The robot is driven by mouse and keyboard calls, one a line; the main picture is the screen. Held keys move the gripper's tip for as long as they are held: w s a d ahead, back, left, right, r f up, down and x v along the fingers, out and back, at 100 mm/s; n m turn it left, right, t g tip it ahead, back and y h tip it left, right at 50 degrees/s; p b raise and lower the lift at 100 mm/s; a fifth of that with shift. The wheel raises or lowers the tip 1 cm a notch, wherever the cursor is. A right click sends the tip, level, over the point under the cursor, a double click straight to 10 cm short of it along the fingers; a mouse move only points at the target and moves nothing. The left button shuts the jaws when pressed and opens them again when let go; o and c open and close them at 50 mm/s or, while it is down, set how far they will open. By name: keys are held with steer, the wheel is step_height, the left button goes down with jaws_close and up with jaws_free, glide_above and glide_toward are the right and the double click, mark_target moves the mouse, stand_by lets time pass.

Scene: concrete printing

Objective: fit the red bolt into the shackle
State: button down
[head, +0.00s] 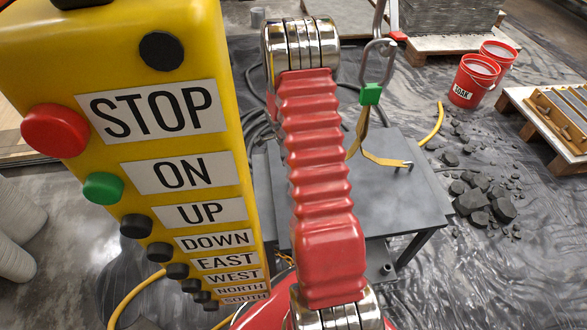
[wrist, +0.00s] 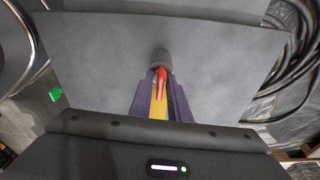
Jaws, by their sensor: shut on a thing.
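My gripper (wrist: 161,85) shows in the wrist view as two dark purple fingers over the grey table. It is shut on a narrow red piece, which looks like the red bolt (wrist: 160,82). A dark grey cylinder (wrist: 161,57) shows just past the fingertips; I cannot tell if it touches the bolt. A yellow strip (wrist: 159,108) shows between the fingers. In the head view a yellow sling (head: 361,133) hangs from a green fitting (head: 370,94) below a metal link (head: 378,58). A small grey fitting, perhaps the shackle (head: 403,166), is at its lower end. My arm hides the gripper there.
The table (head: 408,205) is mostly bare. A yellow control box (head: 150,75) stands close on the left. Red buckets (head: 472,78), rubble (head: 485,205) and a pallet (head: 530,105) lie to the right. Dark cables (wrist: 295,55) coil beside the table.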

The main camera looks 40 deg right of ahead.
steer(key=shift+s+f, duration=0.15)
steer(key=shift+s, duration=0.15)
steer(key=m, duration=0.5)
steer(key=shift+a+y, duration=0.1)
steer(key=shift+y, duration=0.3)
steer(key=m, duration=0.5)
steer(key=shift+g+y, duration=0.3)
steer(key=c, duration=1.6)
jaws_free()
steer(key=shift+w, duration=0.1)
